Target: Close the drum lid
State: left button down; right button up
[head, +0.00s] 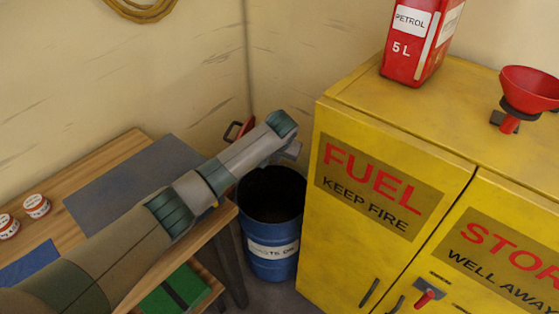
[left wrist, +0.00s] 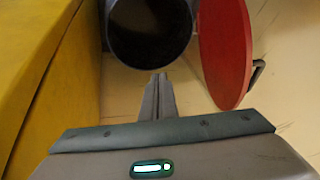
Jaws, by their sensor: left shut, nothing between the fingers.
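The blue drum (head: 271,262) stands on the floor between the workbench and the yellow cabinet, its top open and dark inside. In the left wrist view the drum's round dark mouth (left wrist: 150,28) is at the top. The red lid (left wrist: 226,50) stands open on edge to the right of the mouth, with a dark handle on its far side. In the head view only a red edge of the lid (head: 247,126) shows behind my left arm. My left gripper (head: 292,150) is over the drum's far rim area, shut and empty; its closed fingertips (left wrist: 159,78) point at the mouth.
The yellow fuel cabinet (head: 335,240) stands close on the drum's right, with a red petrol can (head: 410,55) and red funnel (head: 528,90) on top. The wooden workbench (head: 100,160) with a grey mat (head: 120,175) is on the left. Walls close the corner behind.

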pick_arm(q)
jog(key=d+b+v, duration=0.1)
jog(key=b+v, duration=0.1)
jog(key=v, duration=0.5)
jog(key=shift+s+r, duration=0.25)
jog(key=shift+s, duration=0.05)
jog(key=shift+d, duration=0.1)
jog(key=shift+s, duration=0.1)
